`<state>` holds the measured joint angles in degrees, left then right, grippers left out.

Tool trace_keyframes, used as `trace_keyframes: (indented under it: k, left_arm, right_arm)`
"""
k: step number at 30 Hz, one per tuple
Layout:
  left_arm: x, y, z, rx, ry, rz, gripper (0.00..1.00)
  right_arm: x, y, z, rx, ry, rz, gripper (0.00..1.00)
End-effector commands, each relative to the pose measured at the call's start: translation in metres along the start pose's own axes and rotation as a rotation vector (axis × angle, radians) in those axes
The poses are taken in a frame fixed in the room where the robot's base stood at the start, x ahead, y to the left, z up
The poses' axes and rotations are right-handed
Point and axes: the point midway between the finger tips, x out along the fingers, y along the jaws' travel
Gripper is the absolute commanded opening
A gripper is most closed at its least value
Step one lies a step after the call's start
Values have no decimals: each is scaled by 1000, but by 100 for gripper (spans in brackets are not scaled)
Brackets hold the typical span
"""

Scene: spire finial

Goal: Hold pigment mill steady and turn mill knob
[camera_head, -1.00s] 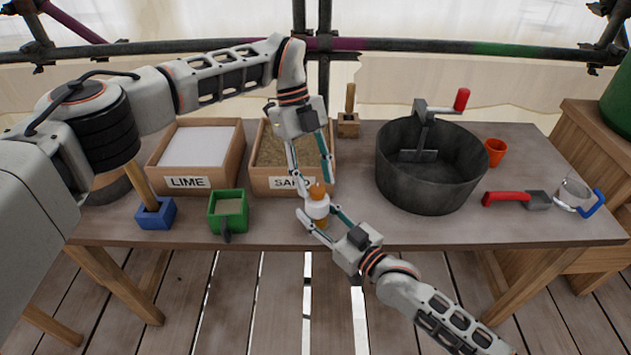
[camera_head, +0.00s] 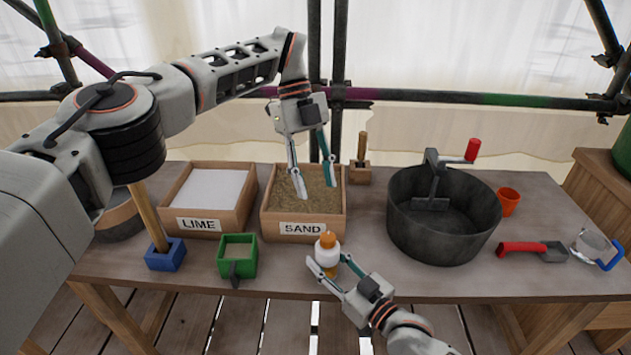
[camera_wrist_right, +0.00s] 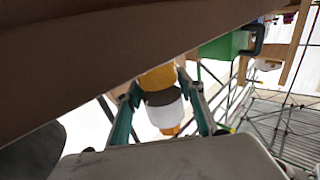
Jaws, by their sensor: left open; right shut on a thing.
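The pigment mill (camera_head: 327,256) has a white body with an orange knob (camera_head: 327,240) on top. It stands upright at the table's front edge, in front of the sand box. My right gripper (camera_head: 329,263) is shut on the mill's body from the front. In the right wrist view the mill's white body (camera_wrist_right: 165,114) shows between the two fingers, with orange parts at both ends. My left gripper (camera_head: 319,191) is open and empty, above and behind the knob, apart from it, its fingers pointing down over the sand box.
The sand box (camera_head: 300,229) and lime box (camera_head: 198,224) stand behind the mill. A green box (camera_head: 237,268) and blue block (camera_head: 165,260) are to the left. A large grey tub (camera_head: 440,240), an orange cup (camera_head: 509,201) and a red-handled scoop (camera_head: 530,249) are to the right.

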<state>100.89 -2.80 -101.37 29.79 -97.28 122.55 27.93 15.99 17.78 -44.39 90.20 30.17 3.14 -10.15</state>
Motion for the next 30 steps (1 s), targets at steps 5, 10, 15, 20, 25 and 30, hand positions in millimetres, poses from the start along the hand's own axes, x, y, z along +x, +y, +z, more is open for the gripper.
trace_keyframes:
  k: [5, 10, 15, 20, 25, 30]
  left_arm:
    - [0, 0, 0, 0, 0, 0, 40]
    - [0, 0, 0, 0, 0, 0, 40]
    - [0, 0, 0, 0, 0, 0, 40]
    - [0, 0, 0, 0, 0, 0, 40]
    - [0, 0, 0, 0, 0, 0, 40]
    - [0, 0, 0, 0, 0, 0, 40]
  right_arm:
    - [0, 0, 0, 0, 1, 0, 56]
    - [0, 0, 0, 0, 0, 0, 58]
    - [0, 0, 0, 0, 0, 0, 58]
    - [-12, 0, 1, 0, -1, 1, 58]
    - [-43, 0, 2, -1, -3, 0, 58]
    - [-78, 0, 1, 1, -2, 0, 58]
